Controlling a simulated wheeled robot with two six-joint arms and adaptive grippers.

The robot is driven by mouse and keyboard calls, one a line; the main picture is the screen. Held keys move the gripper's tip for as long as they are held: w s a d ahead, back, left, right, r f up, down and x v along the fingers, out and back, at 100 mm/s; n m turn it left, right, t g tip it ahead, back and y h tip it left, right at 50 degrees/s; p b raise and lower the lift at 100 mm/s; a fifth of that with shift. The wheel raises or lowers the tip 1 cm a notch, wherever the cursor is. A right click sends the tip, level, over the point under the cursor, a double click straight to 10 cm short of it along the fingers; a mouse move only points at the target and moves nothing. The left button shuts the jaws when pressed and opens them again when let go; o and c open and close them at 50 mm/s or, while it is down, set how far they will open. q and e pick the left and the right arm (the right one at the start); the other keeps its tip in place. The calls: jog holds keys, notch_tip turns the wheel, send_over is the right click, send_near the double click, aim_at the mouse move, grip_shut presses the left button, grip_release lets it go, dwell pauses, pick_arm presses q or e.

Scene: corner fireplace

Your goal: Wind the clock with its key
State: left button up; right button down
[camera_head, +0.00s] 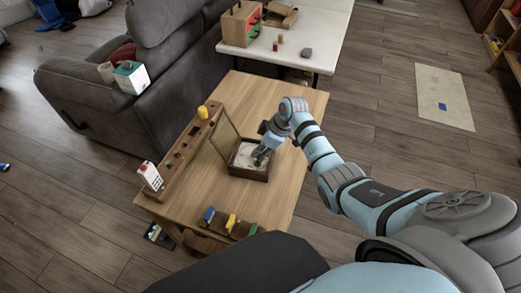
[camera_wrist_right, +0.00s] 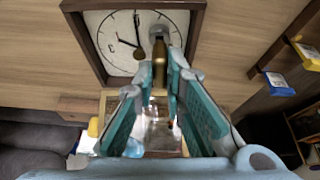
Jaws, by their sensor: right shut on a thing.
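The clock (camera_head: 249,174) is a dark wooden box lying face up on the wooden table, with its glazed door (camera_head: 216,148) standing open on its left side. Its white face with black hands (camera_wrist_right: 112,47) shows in the wrist view. My right gripper (camera_head: 262,158) reaches down over the face. It is shut on the brass key (camera_wrist_right: 160,62), which shows between the fingers in the wrist view. The key's far end is at a grey ring on the face; I cannot tell whether it is seated. My left gripper is not in view.
A wooden rack (camera_head: 184,145) with a yellow knob stands along the table's left edge, with a white card-like item (camera_head: 150,176) at its near end. Blue, yellow and green items (camera_head: 231,222) sit at the near edge. A grey sofa (camera_head: 95,105) and white table (camera_head: 310,45) stand beyond.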

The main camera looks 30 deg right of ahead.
jog(key=shift+p, duration=0.3)
dwell(0.4)
jog(key=shift+f+b, duration=0.5)
jog(key=shift+f, duration=0.25)
dwell(0.9)
jog(key=shift+r+p, duration=0.15)
jog(key=shift+p, duration=0.2)
jog(key=shift+m+p, duration=0.3)
jog(key=shift+p, duration=0.1)
jog(key=shift+m+t+h+p, duration=0.3)
jog(key=shift+m+t+p, duration=0.1)
jog(key=shift+m+p, duration=0.75)
jog(key=shift+m+p, duration=0.25)
jog(key=shift+p, duration=0.15)
